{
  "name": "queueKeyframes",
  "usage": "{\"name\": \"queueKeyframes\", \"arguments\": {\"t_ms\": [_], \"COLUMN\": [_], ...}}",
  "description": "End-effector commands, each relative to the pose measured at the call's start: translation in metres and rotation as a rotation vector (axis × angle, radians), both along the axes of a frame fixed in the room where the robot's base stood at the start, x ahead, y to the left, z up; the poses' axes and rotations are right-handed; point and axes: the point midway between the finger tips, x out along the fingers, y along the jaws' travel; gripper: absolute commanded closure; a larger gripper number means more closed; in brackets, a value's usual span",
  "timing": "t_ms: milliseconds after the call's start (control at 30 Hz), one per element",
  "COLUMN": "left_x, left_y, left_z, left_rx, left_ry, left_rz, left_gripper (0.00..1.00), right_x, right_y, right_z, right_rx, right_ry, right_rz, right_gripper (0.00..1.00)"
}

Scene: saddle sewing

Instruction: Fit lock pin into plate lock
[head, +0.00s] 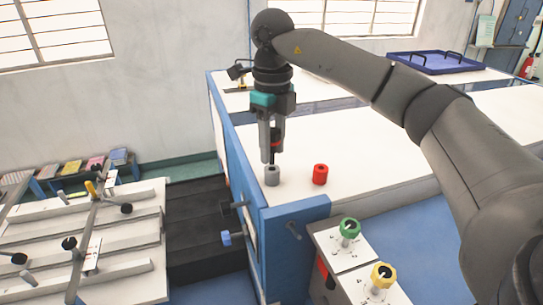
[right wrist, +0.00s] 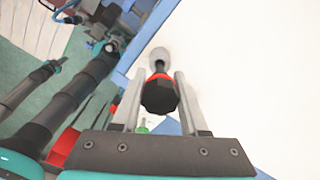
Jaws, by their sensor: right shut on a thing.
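My right gripper (head: 271,155) points down over the white table top, with its fingers shut on a dark knob with a red band, which I take to be the lock pin. In the right wrist view the lock pin (right wrist: 159,96) sits between the fingers, its thin shank toward a grey cylinder (right wrist: 158,54). In the head view the grey cylinder (head: 272,176) stands upright just below the fingertips. I cannot tell whether the shank has entered it. I cannot tell which part is the plate lock. My left gripper is out of view.
A red hollow cylinder (head: 319,174) stands to the right of the grey one. A green knob (head: 349,228) and a yellow knob (head: 383,275) stand on pale plates at the lower right. A blue tray (head: 440,66) lies farther back. The table between is mostly clear.

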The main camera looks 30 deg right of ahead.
Motion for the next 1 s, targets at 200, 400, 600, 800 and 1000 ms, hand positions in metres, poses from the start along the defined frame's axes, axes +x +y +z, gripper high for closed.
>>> {"name": "queueKeyframes", "arguments": {"t_ms": [200,400,600,800,1000], "left_x": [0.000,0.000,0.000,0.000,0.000], "left_y": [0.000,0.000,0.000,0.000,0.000], "left_z": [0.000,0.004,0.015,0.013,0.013], "left_rx": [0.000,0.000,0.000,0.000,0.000], "left_ry": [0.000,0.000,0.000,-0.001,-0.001], "left_rz": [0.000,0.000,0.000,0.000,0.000], "left_gripper": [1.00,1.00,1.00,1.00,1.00], "right_x": [0.000,0.000,0.000,0.000,0.000], "right_y": [0.000,0.000,0.000,0.001,0.000], "right_z": [0.000,0.006,0.022,0.035,0.040], "right_rx": [0.000,0.000,0.000,0.002,0.001], "right_ry": [0.000,-0.001,-0.001,-0.002,0.000], "right_rz": [0.000,0.000,0.001,0.001,0.000], "right_gripper": [1.00,1.00,1.00,1.00,1.00]}}
